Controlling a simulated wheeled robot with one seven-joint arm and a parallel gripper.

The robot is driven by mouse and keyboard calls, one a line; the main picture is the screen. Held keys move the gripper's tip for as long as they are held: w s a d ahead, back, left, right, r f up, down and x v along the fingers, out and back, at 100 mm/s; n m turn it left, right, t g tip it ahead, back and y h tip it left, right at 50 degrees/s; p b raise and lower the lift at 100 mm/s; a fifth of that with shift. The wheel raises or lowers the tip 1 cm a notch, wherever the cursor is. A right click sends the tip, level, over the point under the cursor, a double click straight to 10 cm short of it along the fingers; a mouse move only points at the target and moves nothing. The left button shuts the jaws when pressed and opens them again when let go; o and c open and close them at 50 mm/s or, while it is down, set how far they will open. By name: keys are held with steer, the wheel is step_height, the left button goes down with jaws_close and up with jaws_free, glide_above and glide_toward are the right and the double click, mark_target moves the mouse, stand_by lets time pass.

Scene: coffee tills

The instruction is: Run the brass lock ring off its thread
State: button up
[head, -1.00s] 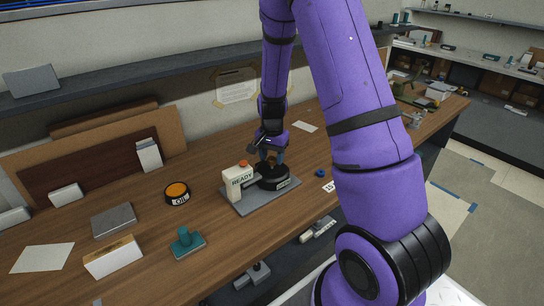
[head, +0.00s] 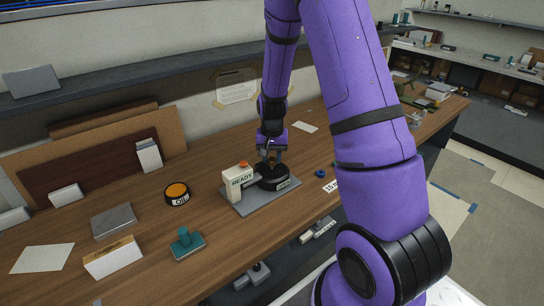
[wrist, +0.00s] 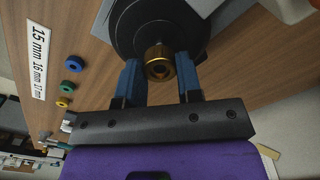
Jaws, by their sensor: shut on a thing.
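The brass lock ring (wrist: 159,63) sits at the middle of a round black base (wrist: 138,22) in the wrist view. My gripper (wrist: 160,74) has its two blue fingers on either side of the ring and is shut on it. In the head view my gripper (head: 271,160) points down over the black base (head: 275,181), and the ring is mostly hidden between the fingers. The thread under the ring is hard to make out.
The black base stands on a grey plate (head: 253,204) beside a cream block marked READY (head: 237,184). Blue, green and yellow rings (wrist: 74,63) lie by a size label (wrist: 38,60). An orange-topped OIL tin (head: 177,193) and a teal stamp-shaped thing (head: 187,242) stand left.

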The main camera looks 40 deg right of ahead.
steer(key=n, duration=0.7)
steer(key=shift+n, duration=0.3)
steer(key=shift+r, duration=2.55)
steer(key=shift+r, duration=2.5)
steer(key=shift+f, duration=0.1)
